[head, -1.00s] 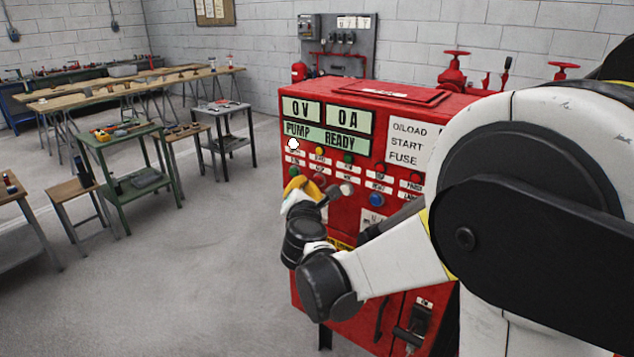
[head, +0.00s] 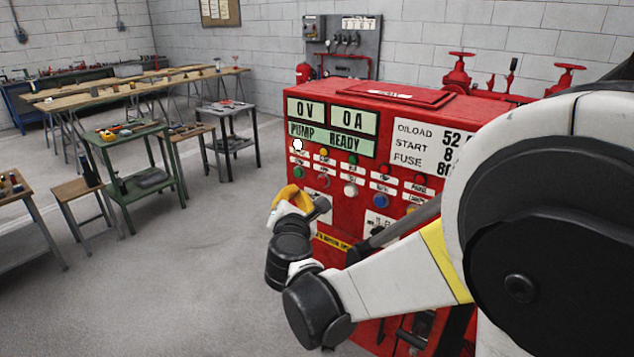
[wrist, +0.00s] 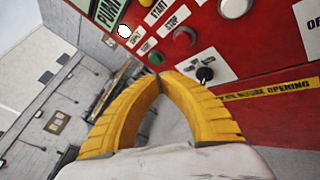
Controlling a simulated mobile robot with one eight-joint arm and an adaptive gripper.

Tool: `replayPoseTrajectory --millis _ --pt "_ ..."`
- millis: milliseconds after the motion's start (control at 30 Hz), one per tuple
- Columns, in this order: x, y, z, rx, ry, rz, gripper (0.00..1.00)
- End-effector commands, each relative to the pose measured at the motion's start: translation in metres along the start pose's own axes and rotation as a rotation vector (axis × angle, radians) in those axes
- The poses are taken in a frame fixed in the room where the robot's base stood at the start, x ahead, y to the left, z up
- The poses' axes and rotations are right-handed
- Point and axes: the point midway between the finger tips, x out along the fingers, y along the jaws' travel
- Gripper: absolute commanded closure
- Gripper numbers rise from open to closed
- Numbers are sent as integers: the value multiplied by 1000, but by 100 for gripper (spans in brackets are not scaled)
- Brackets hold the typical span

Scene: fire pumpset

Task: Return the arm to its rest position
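My arm is bent, reaching from the right side across the panel's lower front.
A green cart (head: 137,190), a small wooden stool (head: 78,188) and long workbenches (head: 130,88) stand to the left. Red valves (head: 461,70) rise behind the panel. The grey floor (head: 190,270) left of the panel is clear.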

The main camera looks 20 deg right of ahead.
Motion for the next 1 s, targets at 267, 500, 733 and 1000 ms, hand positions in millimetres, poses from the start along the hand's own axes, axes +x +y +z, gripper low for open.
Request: replayPoseTrajectory --millis 267,500,733,1000 --pt "0 0 0 0 0 0 100" --pt "0 0 1 4 0 -2 100" --pt "-26 -38 28 354 38 -144 100" --pt "-130 -124 35 1281 61 -566 100"
